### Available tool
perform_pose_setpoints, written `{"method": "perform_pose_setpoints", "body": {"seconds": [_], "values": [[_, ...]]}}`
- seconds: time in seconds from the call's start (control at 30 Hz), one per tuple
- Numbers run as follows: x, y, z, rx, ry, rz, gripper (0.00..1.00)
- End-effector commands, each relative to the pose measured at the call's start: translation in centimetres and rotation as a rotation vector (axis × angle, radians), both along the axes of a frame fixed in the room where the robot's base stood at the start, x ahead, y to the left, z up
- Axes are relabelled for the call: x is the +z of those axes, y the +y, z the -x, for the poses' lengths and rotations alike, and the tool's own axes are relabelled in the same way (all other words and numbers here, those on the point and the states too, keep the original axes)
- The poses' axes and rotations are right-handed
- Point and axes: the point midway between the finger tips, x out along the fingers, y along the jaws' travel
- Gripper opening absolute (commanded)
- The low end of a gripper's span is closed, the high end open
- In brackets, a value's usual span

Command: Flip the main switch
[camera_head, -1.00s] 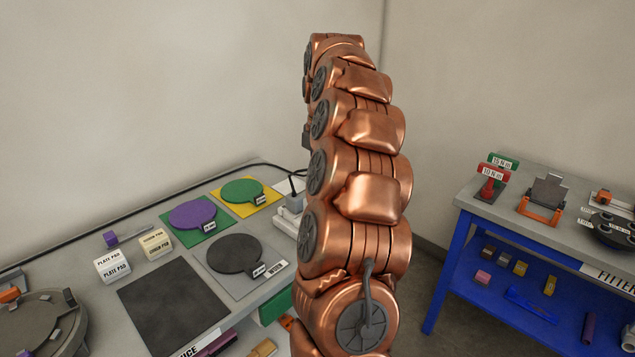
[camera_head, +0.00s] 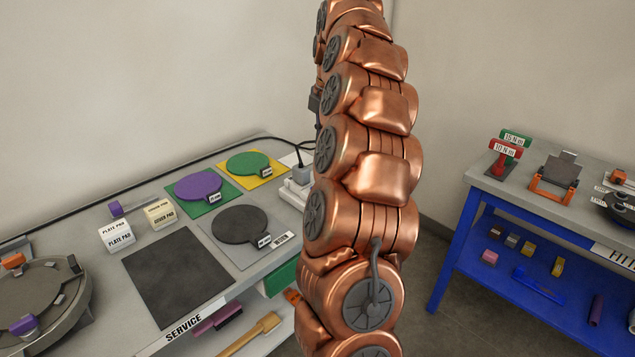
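No main switch can be made out in the head view. My copper-coloured arm rises through the middle of the picture and hides part of what lies behind it. My gripper is not in view; the arm's upper end runs out at the top edge. A grey plug with a black cable (camera_head: 302,172) stands in a white socket block (camera_head: 296,190) at the service table's back right corner, partly covered by my arm.
The service table (camera_head: 95,290) on the left holds a black mat (camera_head: 175,277), purple (camera_head: 198,186), green (camera_head: 246,163) and dark (camera_head: 240,224) discs, and pad boxes (camera_head: 117,237). A blue-framed table (camera_head: 458,245) stands right, with torque tools (camera_head: 504,155). Floor (camera_head: 415,285) shows between them.

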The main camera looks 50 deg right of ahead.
Motion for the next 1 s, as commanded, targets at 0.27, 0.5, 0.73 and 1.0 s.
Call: {"method": "perform_pose_setpoints", "body": {"seconds": [0.27,0.5,0.73,1.0], "values": [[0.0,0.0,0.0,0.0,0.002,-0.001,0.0],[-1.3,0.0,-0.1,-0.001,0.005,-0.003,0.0],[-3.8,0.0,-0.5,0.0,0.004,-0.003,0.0],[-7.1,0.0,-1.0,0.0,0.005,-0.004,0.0]]}}
